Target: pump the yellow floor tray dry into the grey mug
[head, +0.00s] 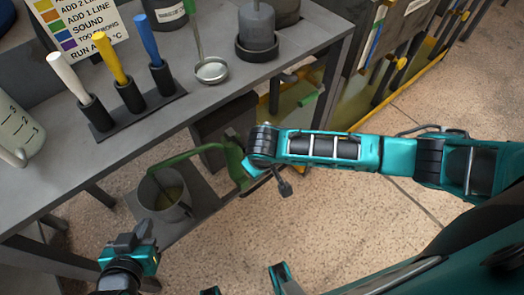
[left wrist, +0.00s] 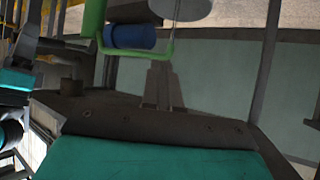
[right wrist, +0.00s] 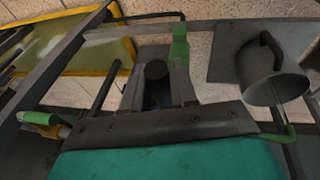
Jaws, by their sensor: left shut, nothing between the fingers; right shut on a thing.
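The grey mug (head: 178,212) stands on a low shelf under the bench, with greenish liquid inside. A green pump (head: 232,158) has a curved spout reaching over the mug. In the right wrist view the mug (right wrist: 270,70) lies to the right of the green pump part (right wrist: 180,48). My right gripper (right wrist: 157,82) is shut on a dark round-ended handle (right wrist: 156,70). The yellow floor tray (head: 412,84) holds olive liquid; its rim (right wrist: 60,14) also shows in the right wrist view. My left gripper (head: 132,243) is shut and empty, apart from the mug, in front of it.
The grey bench (head: 215,98) carries white, yellow and blue handled tools in a black rack (head: 135,107), a jug (head: 18,140) and a round dish (head: 212,70). A blue cylinder (left wrist: 130,36) in a green frame shows in the left wrist view. Speckled floor (head: 330,230) is clear in front.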

